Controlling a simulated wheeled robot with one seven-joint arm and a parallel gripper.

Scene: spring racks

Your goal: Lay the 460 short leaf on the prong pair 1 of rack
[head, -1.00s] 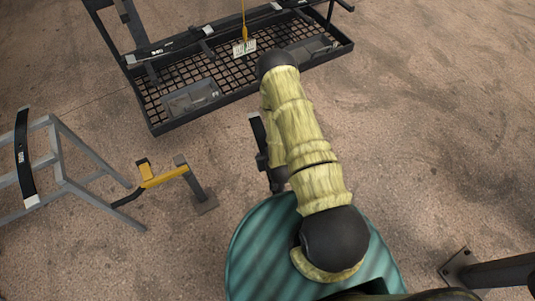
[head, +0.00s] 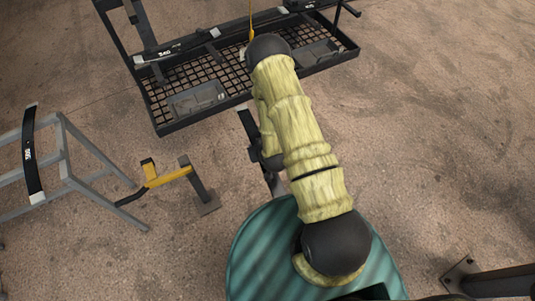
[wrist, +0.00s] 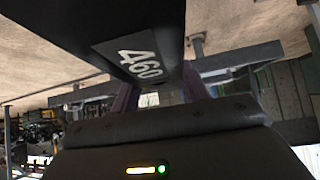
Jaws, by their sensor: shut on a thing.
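The 460 short leaf (wrist: 140,62) is a dark bar with a white "460" mark, close up in the wrist view. My gripper (wrist: 160,92) is shut on it. The rack (head: 158,128) is a dark frame with a mesh tray at the top of the head view, beyond my gripper. Leaves with white marks lie on its upper bars, one of them at the left (head: 170,48). I cannot tell which prongs are pair 1.
A grey trestle (head: 65,150) at the left carries another dark marked leaf (head: 30,150). A yellow-and-black fixture (head: 168,177) on a post stands between it and my base. Shallow grey bins (head: 197,98) sit in the rack's tray. The floor at right is mostly clear.

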